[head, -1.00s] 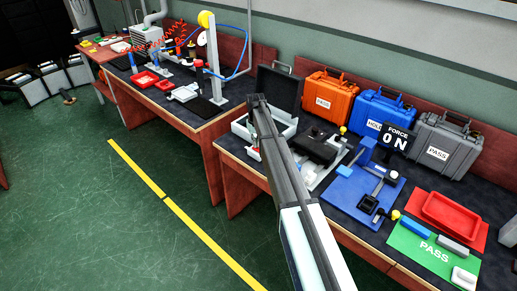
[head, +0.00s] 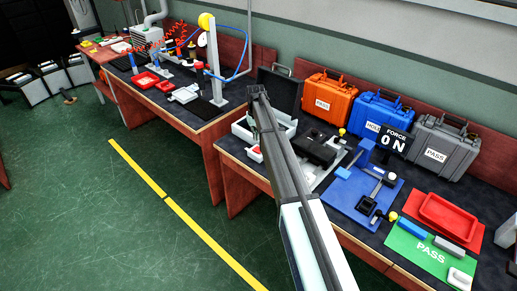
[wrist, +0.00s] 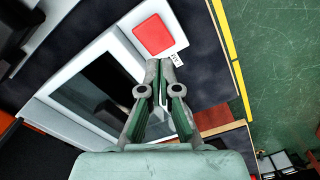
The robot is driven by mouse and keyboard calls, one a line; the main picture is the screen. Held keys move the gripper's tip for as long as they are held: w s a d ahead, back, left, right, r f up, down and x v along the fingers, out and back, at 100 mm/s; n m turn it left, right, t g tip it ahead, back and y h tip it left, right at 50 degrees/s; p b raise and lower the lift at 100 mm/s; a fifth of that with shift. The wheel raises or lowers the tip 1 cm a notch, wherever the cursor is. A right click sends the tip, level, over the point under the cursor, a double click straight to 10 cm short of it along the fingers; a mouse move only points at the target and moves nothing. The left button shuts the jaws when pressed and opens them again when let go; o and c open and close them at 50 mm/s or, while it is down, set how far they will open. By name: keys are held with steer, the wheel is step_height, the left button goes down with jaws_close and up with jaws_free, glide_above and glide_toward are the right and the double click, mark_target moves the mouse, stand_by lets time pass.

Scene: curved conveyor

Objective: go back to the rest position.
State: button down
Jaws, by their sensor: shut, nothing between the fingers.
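My gripper (wrist: 164,62) shows in the wrist view with its two grey fingers close together and nothing between the tips. It hangs above an open white case (wrist: 70,88) with a dark inside, near a small white tray with a red pad (wrist: 154,34) and a white tag. In the head view my arm reaches over the front bench and mostly hides the gripper. The white case with its raised dark lid (head: 282,88) stands behind the arm there.
Orange (head: 329,98), blue (head: 380,112) and grey (head: 437,146) cases line the bench back. A blue fixture (head: 362,192) with a force display (head: 393,138), a green PASS mat (head: 410,250) and a red tray (head: 448,216) lie right. The green floor (head: 90,220) is open.

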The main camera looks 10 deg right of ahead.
steer(key=shift+r, duration=0.85)
steer(key=s+f, duration=0.5)
steer(key=s, duration=0.9)
steer(key=s+f+m, duration=0.1)
steer(key=s+f, duration=0.4)
steer(key=s, duration=0.9)
steer(key=s+f, duration=0.4)
steer(key=s, duration=1.1)
steer(key=s+f+g, duration=0.3)
steer(key=s+f, duration=0.6)
steer(key=s, duration=0.5)
steer(key=s+f+g, duration=0.3)
steer(key=s+f, duration=0.7)
steer(key=s, duration=0.4)
steer(key=shift+s+g, duration=0.3)
steer(key=shift+g, duration=0.1)
